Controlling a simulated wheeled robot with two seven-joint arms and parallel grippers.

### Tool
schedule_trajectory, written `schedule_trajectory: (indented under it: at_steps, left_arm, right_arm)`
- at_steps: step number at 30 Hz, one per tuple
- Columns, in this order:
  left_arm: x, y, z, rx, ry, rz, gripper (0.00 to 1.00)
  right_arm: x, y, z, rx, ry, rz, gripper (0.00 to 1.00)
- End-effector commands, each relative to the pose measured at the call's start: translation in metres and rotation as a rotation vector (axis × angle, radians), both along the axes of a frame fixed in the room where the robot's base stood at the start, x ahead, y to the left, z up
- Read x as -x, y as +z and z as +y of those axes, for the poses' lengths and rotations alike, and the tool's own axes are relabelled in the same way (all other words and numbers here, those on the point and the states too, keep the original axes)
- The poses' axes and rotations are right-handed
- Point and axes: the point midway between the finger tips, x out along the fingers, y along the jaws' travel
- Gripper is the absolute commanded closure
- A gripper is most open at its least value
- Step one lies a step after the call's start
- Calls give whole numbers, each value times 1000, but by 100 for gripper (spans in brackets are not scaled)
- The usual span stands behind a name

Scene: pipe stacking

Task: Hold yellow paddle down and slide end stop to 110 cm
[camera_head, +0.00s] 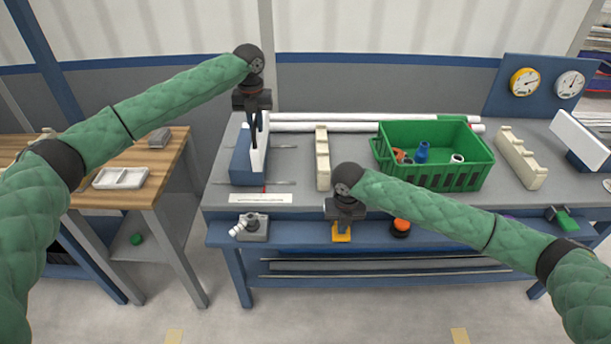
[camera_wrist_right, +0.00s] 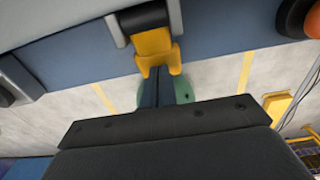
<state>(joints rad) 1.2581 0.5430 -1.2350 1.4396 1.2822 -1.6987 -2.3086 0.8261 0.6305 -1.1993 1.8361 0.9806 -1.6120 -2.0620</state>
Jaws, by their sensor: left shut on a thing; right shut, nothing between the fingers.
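The end stop (camera_head: 243,164), a blue block with a white upright plate, sits on the grey bench at the left. My left gripper (camera_head: 257,128) is shut on the top of its upright plate. A white scale strip (camera_head: 260,198) lies in front of it, with a thin red mark at its upper edge; the numbers are too small to read. The yellow paddle (camera_head: 341,237) sticks out at the bench's front edge. My right gripper (camera_head: 342,222) is shut and empty over it. In the right wrist view the closed fingertips (camera_wrist_right: 157,82) are at the end of the yellow paddle (camera_wrist_right: 153,45), apparently touching it.
A cream slotted block (camera_head: 322,158) stands right of the end stop. A green crate (camera_head: 450,178) with fittings stands further right, with white pipes (camera_head: 310,126) behind. A grey clamp device (camera_head: 251,228) and an orange button (camera_head: 401,226) flank the paddle on the front ledge.

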Motion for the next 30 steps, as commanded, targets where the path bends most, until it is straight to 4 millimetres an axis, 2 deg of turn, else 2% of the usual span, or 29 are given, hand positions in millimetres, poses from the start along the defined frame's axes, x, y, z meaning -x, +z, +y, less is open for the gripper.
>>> schedule_trajectory:
  at_steps: [1,30]
  left_arm:
    - [0,-1,3,0,1,0,100]
    - [0,-1,42,-1,1,0,100]
  right_arm:
    - [3,-6,-1,4,0,7,100]
    - [3,-6,-1,4,-1,7,100]
